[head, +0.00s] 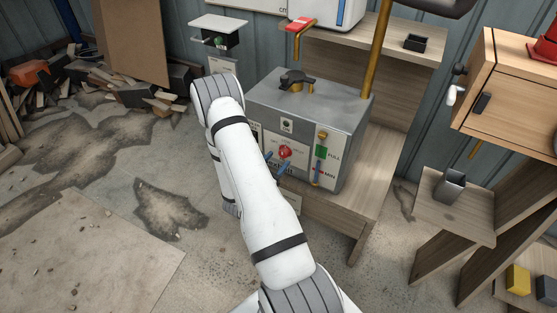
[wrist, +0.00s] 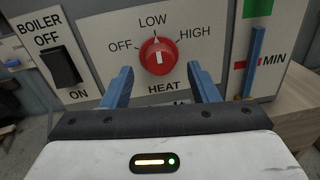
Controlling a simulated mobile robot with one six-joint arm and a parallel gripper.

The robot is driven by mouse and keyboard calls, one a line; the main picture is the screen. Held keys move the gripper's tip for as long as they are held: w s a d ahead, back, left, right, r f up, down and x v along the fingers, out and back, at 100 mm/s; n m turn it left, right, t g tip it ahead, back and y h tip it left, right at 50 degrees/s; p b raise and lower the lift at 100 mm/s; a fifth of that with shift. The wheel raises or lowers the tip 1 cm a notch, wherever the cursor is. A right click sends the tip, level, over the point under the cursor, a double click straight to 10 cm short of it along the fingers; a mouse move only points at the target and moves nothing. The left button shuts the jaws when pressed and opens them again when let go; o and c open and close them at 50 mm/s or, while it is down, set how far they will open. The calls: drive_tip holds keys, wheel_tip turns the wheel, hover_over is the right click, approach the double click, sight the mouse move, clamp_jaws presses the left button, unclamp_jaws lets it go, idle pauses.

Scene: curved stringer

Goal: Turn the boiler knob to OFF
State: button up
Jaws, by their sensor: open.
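The boiler's red round knob (wrist: 158,56) sits on a light panel marked OFF, LOW, HIGH and HEAT. Its white mark appears to point up, near LOW. The knob also shows in the head view (head: 285,151) on the front of the grey boiler (head: 345,108). My gripper (wrist: 162,66) is open and empty, its blue fingers to the lower left and lower right of the knob. I cannot tell whether they touch the panel. A black rocker switch (wrist: 64,67), labelled BOILER OFF and ON, is left of the knob panel.
A slider with green and red marks, labelled FULL and MIN, is right of the knob (head: 320,152). A brass pipe (head: 378,48) rises at the boiler's back right. A wooden cabinet (head: 510,90) stands right. Floor at left is mostly open.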

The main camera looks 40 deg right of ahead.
drive_tip(key=shift+x, duration=0.95)
drive_tip(key=shift+c, duration=0.3)
drive_tip(key=c, duration=0.9)
